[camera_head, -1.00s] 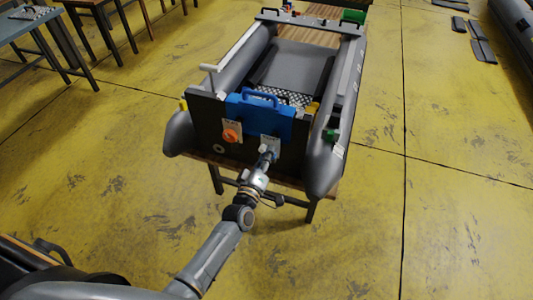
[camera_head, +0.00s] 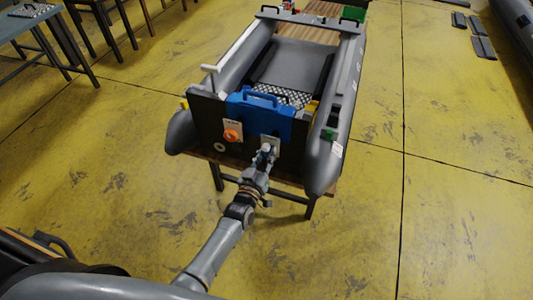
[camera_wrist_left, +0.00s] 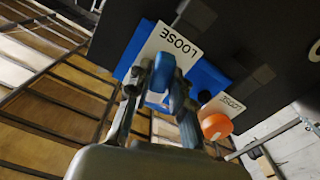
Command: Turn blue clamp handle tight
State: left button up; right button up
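The blue clamp handle (camera_wrist_left: 164,72) shows in the left wrist view, on a white plate (camera_wrist_left: 172,46) marked LOOSE. My left gripper (camera_head: 266,155) reaches the lower right of the boat's dark transom in the head view. In the left wrist view, its fingers (camera_wrist_left: 160,90) lie on both sides of the blue handle, seemingly closed against it. In the head view the gripper largely hides this handle. An orange clamp handle (camera_head: 232,136) sits on another plate to the left; it also shows in the left wrist view (camera_wrist_left: 215,126). My right gripper is not in view.
A blue motor bracket with a carry grip (camera_head: 260,113) sits over the transom (camera_head: 206,120). The grey inflatable boat (camera_head: 327,150) rests on a wooden-topped table. Dark pads (camera_head: 482,47) lie far right. The yellow floor (camera_head: 435,225) at right is clear.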

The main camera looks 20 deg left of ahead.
pick_arm(q)
jog(key=o, duration=0.6)
jog(key=shift+o, duration=0.2)
jog(key=shift+s+p, duration=0.35)
jog(key=shift+s, duration=0.15)
jog(key=s+p, duration=0.2)
jog(key=s, duration=0.5)
jog(key=shift+a+p, duration=0.15)
jog(key=shift+p, duration=0.2)
